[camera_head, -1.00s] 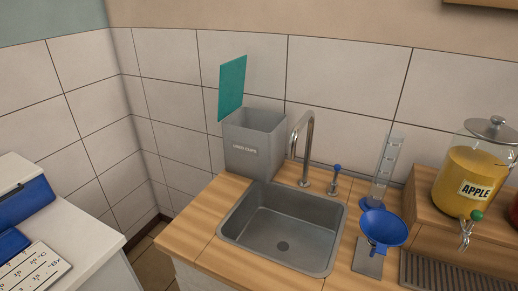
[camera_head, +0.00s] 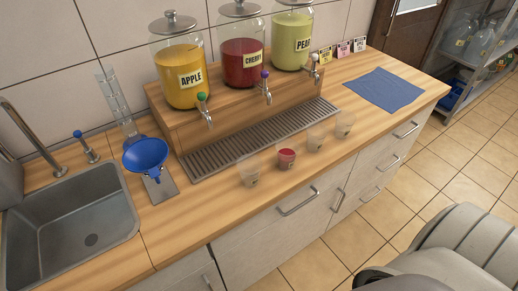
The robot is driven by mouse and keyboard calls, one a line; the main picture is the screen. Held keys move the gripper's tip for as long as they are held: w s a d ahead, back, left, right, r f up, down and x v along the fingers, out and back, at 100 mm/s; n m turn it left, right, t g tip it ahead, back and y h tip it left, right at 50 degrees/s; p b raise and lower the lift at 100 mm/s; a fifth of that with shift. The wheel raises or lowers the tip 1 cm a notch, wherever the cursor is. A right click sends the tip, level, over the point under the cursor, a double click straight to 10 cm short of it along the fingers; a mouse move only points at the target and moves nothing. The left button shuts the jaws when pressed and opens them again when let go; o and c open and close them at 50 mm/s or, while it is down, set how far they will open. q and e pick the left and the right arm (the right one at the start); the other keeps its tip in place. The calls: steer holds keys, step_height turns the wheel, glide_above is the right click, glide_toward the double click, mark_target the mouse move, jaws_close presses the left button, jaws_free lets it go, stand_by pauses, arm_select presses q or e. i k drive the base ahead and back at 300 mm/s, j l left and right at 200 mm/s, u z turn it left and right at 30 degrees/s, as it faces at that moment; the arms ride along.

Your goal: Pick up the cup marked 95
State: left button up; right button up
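Several small clear cups stand in a row on the wooden counter, in front of the drip grate. The nearest clear cup (camera_head: 250,174) looks empty. Beside it is a cup with red content (camera_head: 287,158). Two more clear cups, a third cup (camera_head: 316,140) and a fourth cup (camera_head: 345,124), stand farther right. The marks on the cups are too small to read, so I cannot tell which is marked 95. Neither of my grippers is in view.
Dispensers of apple (camera_head: 181,78), cherry (camera_head: 242,62) and pear (camera_head: 292,42) stand behind the drip grate (camera_head: 262,140). A blue funnel (camera_head: 146,155) and sink (camera_head: 75,222) are left. A blue cloth (camera_head: 384,90) lies right. The counter's front edge runs close to the cups.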

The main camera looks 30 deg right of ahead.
mark_target(249, 166)
steer(key=z, duration=0.85)
